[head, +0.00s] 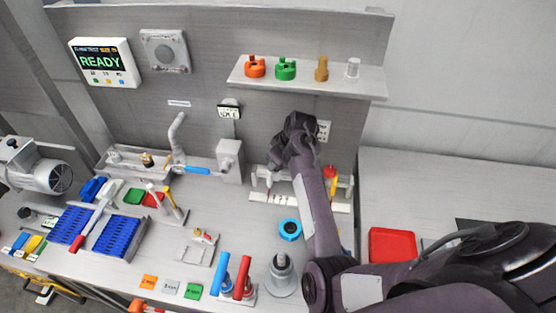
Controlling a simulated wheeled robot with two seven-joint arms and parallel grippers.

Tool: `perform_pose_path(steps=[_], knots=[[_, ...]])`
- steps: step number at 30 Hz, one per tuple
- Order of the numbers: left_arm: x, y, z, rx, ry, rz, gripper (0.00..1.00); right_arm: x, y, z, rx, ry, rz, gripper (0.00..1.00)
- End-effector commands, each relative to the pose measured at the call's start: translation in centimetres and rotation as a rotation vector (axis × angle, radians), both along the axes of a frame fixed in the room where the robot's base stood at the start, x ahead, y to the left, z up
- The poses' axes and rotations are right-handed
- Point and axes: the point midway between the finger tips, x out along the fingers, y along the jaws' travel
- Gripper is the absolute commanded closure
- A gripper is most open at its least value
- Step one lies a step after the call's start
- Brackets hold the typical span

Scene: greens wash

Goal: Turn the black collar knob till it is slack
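I cannot make out a black collar knob for certain. My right arm comes in from the right, and its dark gripper (281,167) is at the back of the bench, over a white rack (258,197) against the grey back panel. The wrist and hand hide what lies behind them, and the fingers are too small and dark to tell open from shut. A grey round-based stand (283,281) with a darker upright top stands at the front of the bench, left of my right elbow. A small black round item (25,212) lies at the far left. My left gripper is not in view.
A shelf (305,83) with orange, green, brown and white fittings hangs above the gripper. A blue ring (290,229) lies beside my forearm. Red and blue handles (243,278) stand near the front. A red tray (392,244) is at right. The sign reads READY (102,61).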

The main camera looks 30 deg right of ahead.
Motion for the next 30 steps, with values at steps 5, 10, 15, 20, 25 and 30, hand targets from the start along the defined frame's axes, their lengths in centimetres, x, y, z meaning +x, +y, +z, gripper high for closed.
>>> perform_pose_path(steps=[5, 10, 15, 20, 25, 30], knots=[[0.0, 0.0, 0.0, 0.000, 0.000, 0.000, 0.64, 0.0, 0.0, 0.0, -0.001, 0.000, 0.002, 0.55], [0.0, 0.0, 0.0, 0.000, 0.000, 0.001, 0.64, 0.0, 0.0, 0.0, -0.001, 0.000, 0.002, 0.42], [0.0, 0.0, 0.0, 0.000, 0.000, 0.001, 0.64, 0.0, 0.0, 0.0, -0.001, 0.000, 0.002, 0.42], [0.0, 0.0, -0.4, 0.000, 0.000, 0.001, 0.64, -0.2, -0.2, 0.6, -0.002, -0.003, 0.001, 0.42], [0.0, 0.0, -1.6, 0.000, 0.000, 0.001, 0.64, -1.2, -0.7, 3.2, -0.004, -0.006, 0.001, 0.42], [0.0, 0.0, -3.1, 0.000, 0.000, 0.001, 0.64, -4.5, -1.8, 4.1, -0.001, -0.001, -0.002, 0.42]])
